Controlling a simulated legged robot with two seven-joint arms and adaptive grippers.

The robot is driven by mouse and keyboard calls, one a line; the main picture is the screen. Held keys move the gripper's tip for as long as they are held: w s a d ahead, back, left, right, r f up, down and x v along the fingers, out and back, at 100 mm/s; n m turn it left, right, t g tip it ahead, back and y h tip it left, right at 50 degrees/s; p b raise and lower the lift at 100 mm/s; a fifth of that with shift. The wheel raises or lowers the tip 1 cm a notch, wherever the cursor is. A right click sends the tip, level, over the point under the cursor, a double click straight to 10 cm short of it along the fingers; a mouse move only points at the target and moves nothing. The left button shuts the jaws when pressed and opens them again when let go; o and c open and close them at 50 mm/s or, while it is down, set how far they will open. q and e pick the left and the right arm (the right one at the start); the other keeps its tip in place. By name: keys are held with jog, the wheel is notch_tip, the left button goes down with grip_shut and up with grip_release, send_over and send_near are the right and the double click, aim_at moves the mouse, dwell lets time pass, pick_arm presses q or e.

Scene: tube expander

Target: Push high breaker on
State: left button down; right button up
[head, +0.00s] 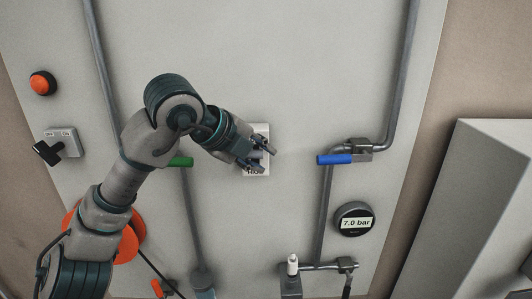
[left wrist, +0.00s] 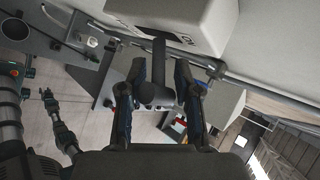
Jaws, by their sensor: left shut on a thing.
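The high breaker (head: 262,131) is a pale box on the grey panel, its label partly hidden behind my left gripper. My left gripper (head: 269,148) is at the front of this box. In the left wrist view, the breaker's pale housing (left wrist: 190,22) is at the top, with a dark lever (left wrist: 158,75) sticking out of it. The lever ends in a thick round grip between the two fingers of my left gripper (left wrist: 161,75), which is shut on it. The lever's on or off position cannot be read. An arm at the left of that view may be my right one; its jaws are unclear.
A green handle (head: 181,161) is partly behind my left arm. A blue valve handle (head: 335,159) and a pressure gauge (head: 355,222) reading 7.0 bar are to the right. A black rotary switch (head: 48,152) and an orange button (head: 42,83) are at the left. The upper panel is clear between pipes.

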pick_arm(q)
jog(key=shift+a+r, duration=0.3)
jog(key=shift+r, duration=0.2)
jog(key=c, duration=1.1)
grip_release()
jog(key=shift+w, duration=0.1)
jog(key=shift+o, duration=0.8)
jog(key=shift+w+f, duration=0.1)
jog(key=shift+w, duration=0.15)
jog(key=shift+s+a, duration=0.4)
jog(key=shift+a, duration=0.4)
jog(key=v, duration=1.1)
jog(key=shift+s+a, duration=0.15)
jog(key=shift+a, duration=0.25)
